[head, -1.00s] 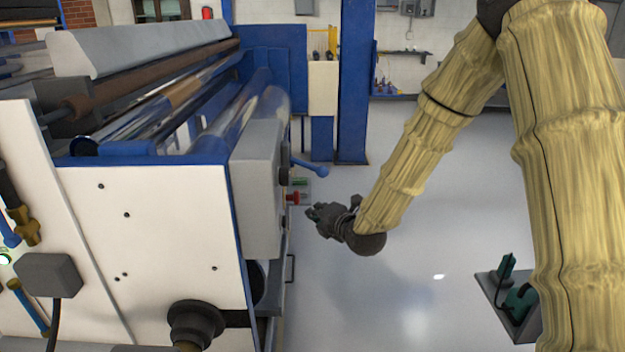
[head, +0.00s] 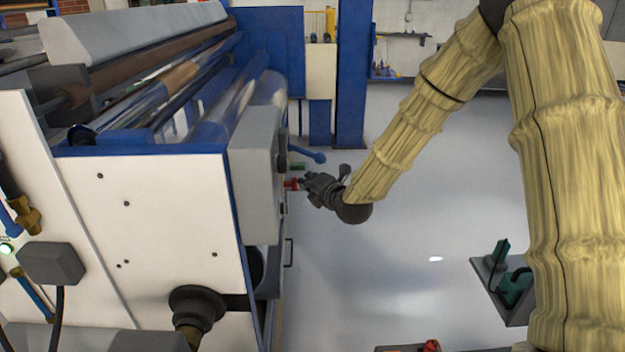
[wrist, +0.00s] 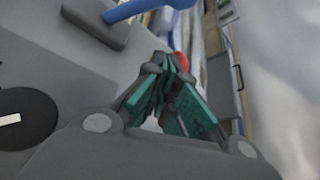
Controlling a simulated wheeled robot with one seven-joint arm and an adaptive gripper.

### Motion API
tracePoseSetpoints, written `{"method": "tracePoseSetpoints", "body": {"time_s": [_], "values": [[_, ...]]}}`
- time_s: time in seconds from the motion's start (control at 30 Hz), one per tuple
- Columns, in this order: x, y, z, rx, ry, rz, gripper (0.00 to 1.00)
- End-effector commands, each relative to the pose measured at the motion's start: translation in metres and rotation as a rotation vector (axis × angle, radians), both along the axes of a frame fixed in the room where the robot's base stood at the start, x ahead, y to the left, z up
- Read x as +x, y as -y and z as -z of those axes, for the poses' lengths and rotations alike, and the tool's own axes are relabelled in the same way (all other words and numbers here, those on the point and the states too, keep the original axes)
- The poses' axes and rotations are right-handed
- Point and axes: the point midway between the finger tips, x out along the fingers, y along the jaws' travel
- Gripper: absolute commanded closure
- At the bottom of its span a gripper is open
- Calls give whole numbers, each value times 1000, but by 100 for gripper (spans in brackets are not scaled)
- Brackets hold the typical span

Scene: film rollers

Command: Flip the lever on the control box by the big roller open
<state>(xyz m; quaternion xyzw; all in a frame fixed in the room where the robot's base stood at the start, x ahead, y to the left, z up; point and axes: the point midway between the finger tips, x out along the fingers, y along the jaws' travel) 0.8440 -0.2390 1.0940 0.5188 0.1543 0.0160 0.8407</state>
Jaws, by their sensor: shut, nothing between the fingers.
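The grey control box (head: 253,190) is mounted on the end of the big-roller machine. A blue lever (head: 308,154) sticks out to the right from its side; its blue handle also crosses the top of the wrist view (wrist: 140,8). A red part (head: 291,184) shows just below the lever, and a bit of red shows beyond my fingers in the wrist view (wrist: 184,63). My gripper (head: 307,182) is shut and empty, with its tips just below the lever and close to the red part. I cannot tell whether they touch it.
The clear roller (head: 222,118) and white side panel (head: 150,220) of the machine fill the left. A blue post (head: 353,80) stands behind. The floor to the right is open, with a grey stand holding green items (head: 508,285) at lower right.

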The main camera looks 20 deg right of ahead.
Motion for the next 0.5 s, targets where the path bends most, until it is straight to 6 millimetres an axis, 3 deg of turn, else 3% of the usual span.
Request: {"method": "tracePoseSetpoints", "body": {"time_s": [0.5], "values": [[58, -11, 13, 2, 0, 0, 100]]}}
